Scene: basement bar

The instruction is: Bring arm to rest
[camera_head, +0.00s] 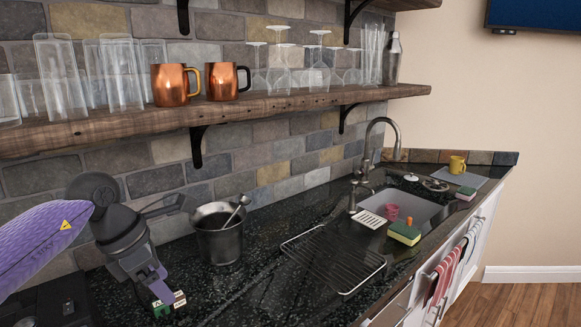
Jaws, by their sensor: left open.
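My left arm comes in from the left with a purple link and a dark wrist. My left gripper (165,248) is open, over the left part of the dark counter (255,255). I see nothing held between its fingers. It is to the left of a metal bucket (220,243), with a visible gap to it. A small green and white item (164,304) shows just below the gripper; I cannot tell whether they touch. My right gripper is not in view.
A wire rack (333,262) lies on the counter, with a sink (405,207), faucet (392,135) and sponge (404,232) beyond it. A wooden shelf (290,105) with glasses and copper mugs (222,82) hangs above. The counter between bucket and rack is fairly clear.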

